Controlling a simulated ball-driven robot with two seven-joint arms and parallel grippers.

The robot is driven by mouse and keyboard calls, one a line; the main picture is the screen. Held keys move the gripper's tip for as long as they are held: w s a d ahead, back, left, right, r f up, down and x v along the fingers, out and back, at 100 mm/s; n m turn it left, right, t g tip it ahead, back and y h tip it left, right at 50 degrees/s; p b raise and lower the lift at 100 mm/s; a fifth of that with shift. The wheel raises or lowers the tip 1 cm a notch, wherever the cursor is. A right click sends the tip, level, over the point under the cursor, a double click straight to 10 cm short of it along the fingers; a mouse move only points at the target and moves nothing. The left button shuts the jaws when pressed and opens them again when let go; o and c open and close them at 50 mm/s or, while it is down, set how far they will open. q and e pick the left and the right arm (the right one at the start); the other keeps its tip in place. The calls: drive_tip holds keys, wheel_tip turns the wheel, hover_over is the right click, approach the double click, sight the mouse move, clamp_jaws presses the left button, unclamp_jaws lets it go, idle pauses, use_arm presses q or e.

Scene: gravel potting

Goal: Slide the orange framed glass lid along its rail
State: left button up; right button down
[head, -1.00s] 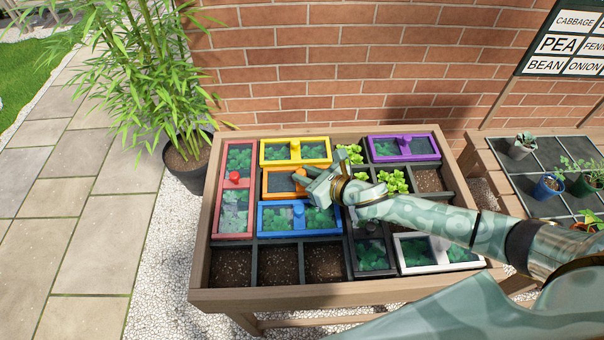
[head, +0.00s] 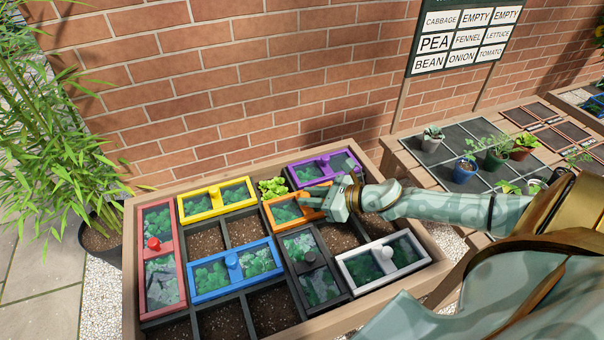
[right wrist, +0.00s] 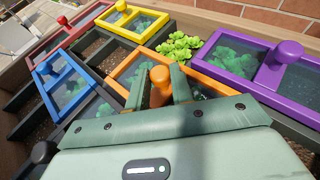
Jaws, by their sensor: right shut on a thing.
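The orange framed glass lid (head: 284,213) lies in the planter grid, below the purple lid and right of an uncovered soil cell. My right gripper (head: 318,202) is at the lid's middle. In the right wrist view the orange knob (right wrist: 160,77) stands between the two fingers of my right gripper (right wrist: 163,88), which is shut on it. Green leaves show through the lid's glass. The gripper hides part of the lid's right side in the head view. My left gripper is not in view.
A yellow lid (head: 216,197), red lid (head: 161,262), blue lid (head: 234,270), black lid (head: 314,266), white lid (head: 384,262) and purple lid (head: 324,169) surround the orange one. A leafy plant (head: 272,187) stands uncovered just above it. The wooden rim (head: 131,275) encloses the grid.

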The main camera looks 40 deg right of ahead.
idle(0.3)
drive_tip(key=c, duration=1.3)
unclamp_jaws()
drive_tip(key=shift+o, duration=0.2)
drive_tip(key=p+v, duration=0.4)
drive_tip(key=v, duration=1.2)
drive_tip(key=shift+d, duration=0.2)
drive_tip(key=shift+s, duration=0.1)
